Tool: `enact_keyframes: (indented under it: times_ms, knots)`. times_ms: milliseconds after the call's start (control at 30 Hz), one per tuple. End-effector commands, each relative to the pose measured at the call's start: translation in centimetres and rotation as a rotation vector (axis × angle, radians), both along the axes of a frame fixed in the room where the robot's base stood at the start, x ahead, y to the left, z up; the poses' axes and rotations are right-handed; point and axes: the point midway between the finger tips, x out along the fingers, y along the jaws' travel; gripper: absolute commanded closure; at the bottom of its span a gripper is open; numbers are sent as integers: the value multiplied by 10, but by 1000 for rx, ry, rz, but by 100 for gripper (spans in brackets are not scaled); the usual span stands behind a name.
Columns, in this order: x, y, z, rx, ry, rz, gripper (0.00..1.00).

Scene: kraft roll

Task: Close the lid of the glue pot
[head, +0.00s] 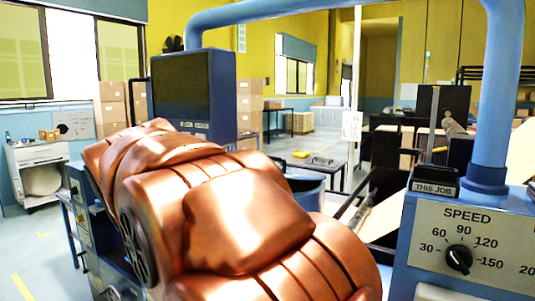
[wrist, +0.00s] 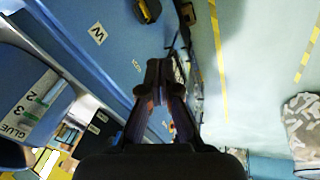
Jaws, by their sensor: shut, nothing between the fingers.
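My gripper (wrist: 158,70) shows in the wrist view with its two dark fingers together and nothing between them. It is over a blue machine panel and the pale floor beside it. At the left edge of the wrist view is a blue rounded body with a white label reading GLUE (wrist: 18,130) and the numbers 2 and 3. This may be the glue pot, cut off by the frame. Its lid cannot be made out. In the head view my copper-coloured arm fills the middle and hides my gripper.
A blue control panel with a SPEED dial (head: 459,259) and a THIS JOB holder (head: 435,187) stands at the right, under a blue tube frame (head: 497,90). A dark-faced blue box (head: 194,95) stands behind my arm. Open floor (head: 35,235) lies at the left.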

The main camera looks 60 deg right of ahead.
Motion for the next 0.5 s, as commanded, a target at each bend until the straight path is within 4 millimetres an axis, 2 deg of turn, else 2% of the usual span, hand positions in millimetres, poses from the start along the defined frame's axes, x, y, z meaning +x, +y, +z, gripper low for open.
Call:
enact_keyframes:
  times_ms: [33, 200, 300, 500]
  knots:
    - [12, -14, 11, -28, -29, -31, 100]
    - [42, -60, 57, -125, -115, -138, 100]
    - [56, -86, 83, -181, -167, -204, 100]
    - [71, -135, 134, -287, -271, -343, 100]
